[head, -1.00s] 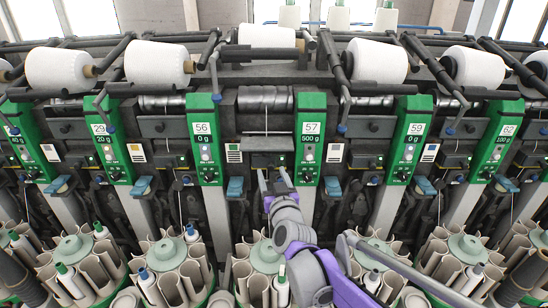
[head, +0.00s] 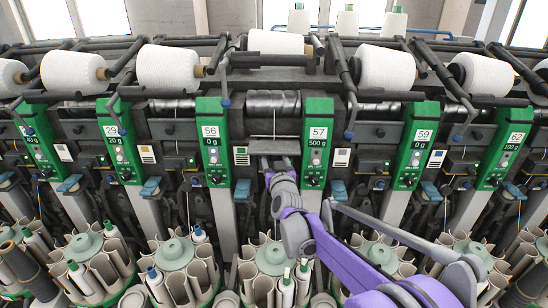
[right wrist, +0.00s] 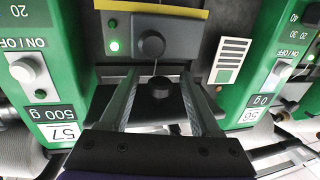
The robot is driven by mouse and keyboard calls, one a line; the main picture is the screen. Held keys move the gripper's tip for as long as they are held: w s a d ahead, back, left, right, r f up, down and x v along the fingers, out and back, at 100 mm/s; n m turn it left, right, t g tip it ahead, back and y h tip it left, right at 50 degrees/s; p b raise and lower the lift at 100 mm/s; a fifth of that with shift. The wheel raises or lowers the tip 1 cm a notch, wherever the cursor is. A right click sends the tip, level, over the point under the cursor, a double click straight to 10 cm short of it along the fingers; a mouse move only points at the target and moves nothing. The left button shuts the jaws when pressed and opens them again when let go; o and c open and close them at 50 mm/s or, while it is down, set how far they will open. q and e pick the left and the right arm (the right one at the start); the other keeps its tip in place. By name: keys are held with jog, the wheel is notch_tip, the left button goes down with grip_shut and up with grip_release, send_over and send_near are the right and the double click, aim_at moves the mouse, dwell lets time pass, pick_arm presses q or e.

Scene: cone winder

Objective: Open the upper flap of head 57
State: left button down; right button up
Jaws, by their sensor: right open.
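The green panel of head 57 (head: 317,152) stands in the middle of the winder; its label also shows upside down at the left of the right wrist view (right wrist: 60,128). A grey plate (head: 275,147) lies left of it, between panels 57 and 56; I cannot tell for sure whether this is the upper flap. My right gripper (head: 279,166) is open just below that plate. In the right wrist view its fingers stand either side of a small black knob (right wrist: 160,88); contact cannot be told. A larger dark knob (right wrist: 152,44) is beyond the fingertips. My left gripper is not in view.
Panel 56 (head: 212,150) and panel 59 (head: 415,150) flank the middle head. White yarn cones (head: 275,42) lie along the top. Round bobbin magazines (head: 271,258) stand in a row below. Bars and arms jut out between the heads.

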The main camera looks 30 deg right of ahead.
grip_shut()
dwell(1.4)
